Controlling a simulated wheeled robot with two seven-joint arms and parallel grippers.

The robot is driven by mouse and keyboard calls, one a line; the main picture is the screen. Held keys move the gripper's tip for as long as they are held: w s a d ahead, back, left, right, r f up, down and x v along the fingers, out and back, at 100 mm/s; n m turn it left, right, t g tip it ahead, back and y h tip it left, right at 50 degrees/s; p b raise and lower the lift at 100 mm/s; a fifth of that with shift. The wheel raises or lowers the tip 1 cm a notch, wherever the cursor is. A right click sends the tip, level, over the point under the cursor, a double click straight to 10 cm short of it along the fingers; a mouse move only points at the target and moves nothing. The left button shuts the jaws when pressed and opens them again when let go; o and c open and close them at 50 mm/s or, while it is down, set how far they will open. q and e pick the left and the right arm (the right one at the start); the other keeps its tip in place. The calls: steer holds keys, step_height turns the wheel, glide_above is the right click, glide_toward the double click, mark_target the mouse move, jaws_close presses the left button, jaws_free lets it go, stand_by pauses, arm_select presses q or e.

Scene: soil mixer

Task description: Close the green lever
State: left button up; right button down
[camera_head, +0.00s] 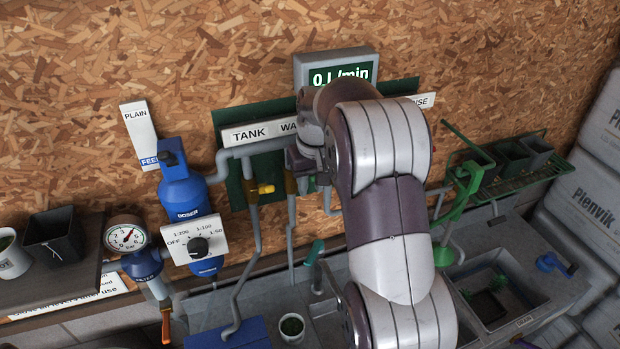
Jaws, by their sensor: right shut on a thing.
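The green lever (312,184) sits on a pipe below the labelled panel, and only a small bit of green shows beneath my right gripper. My right gripper (304,168) is at the lever and shut on it. Its fingertips and most of the lever are hidden by my own wrist and arm, so the lever's angle cannot be told. The display (341,73) above reads 0 L/min. My left gripper is not in view.
A yellow lever (265,188) sits on the pipe just left. A blue doser (183,192), a dial box (195,240) and a pressure gauge (127,235) are further left. A green funnel stand (462,190) and a sink (497,290) are right.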

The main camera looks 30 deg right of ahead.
steer(key=shift+w+r, duration=0.1)
steer(key=shift+r, duration=0.15)
steer(key=c, duration=1.2)
jaws_free()
steer(key=shift+o, duration=1.2)
steer(key=shift+w+f, duration=0.1)
steer(key=shift+f, duration=0.05)
steer(key=shift+f, duration=0.1)
